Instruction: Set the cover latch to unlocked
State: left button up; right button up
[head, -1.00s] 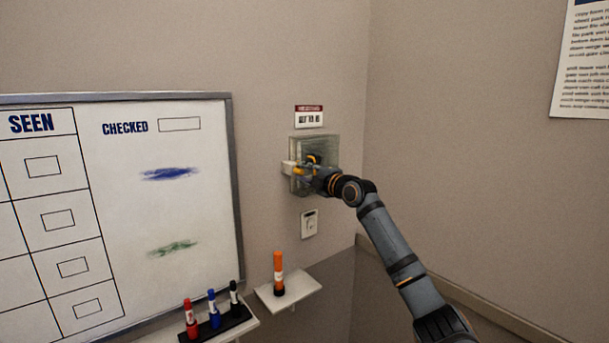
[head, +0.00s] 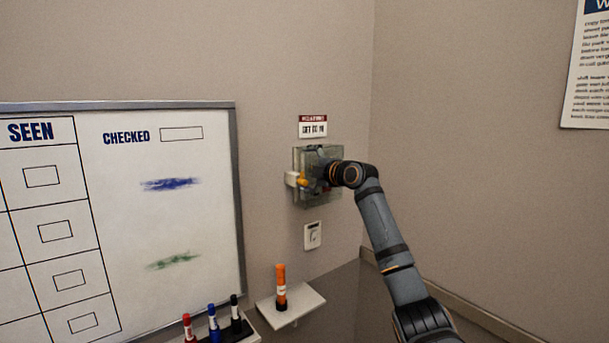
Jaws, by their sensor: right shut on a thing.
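A clear, greenish cover box (head: 302,196) is fixed to the wall right of the whiteboard, under a small red and white label. A pale latch block (head: 291,179) sticks out at its left edge, with a small yellow-orange part beside it. My right gripper (head: 306,182) is at the left front of the cover, at the latch, and shut on it. The wrist hides much of the cover and the fingertips are small, so I cannot tell the latch's setting. My left gripper is not in view.
A whiteboard (head: 170,228) fills the left. Below are a marker tray with red, blue and black markers (head: 213,322) and a small shelf (head: 304,302) holding an orange marker (head: 281,285). A white switch plate (head: 313,235) sits under the cover. The wall corner is to the right.

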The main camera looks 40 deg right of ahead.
jog(key=shift+s+d+r, duration=0.1)
jog(key=shift+r, duration=0.55)
jog(key=shift+s, duration=0.3)
jog(key=shift+c, duration=0.2)
jog(key=shift+s+b, duration=0.3)
jog(key=shift+b, duration=0.2)
jog(key=shift+c, duration=0.6)
jog(key=shift+s+a+f+b, duration=0.2)
jog(key=shift+s+f+b, duration=0.1)
jog(key=shift+b, duration=0.35)
jog(key=shift+c, duration=1.3)
jog(key=shift+s+f+b, duration=0.1)
jog(key=shift+s+b, duration=0.4)
jog(key=shift+b, duration=0.1)
jog(key=shift+c, duration=1)
jog(key=s, duration=0.1)
jog(key=s+r+b, duration=0.1)
jog(key=s, duration=0.3)
jog(key=shift+s+a+r+b, duration=0.15)
jog(key=shift+a+r+b, duration=0.1)
jog(key=shift+b, duration=0.15)
jog(key=c, duration=0.3)
jog(key=s+b, duration=0.3)
jog(key=s+f+b, duration=0.1)
jog(key=s+b, duration=0.1)
jog(key=shift+s, duration=0.1)
jog(key=shift+c, duration=0.2)
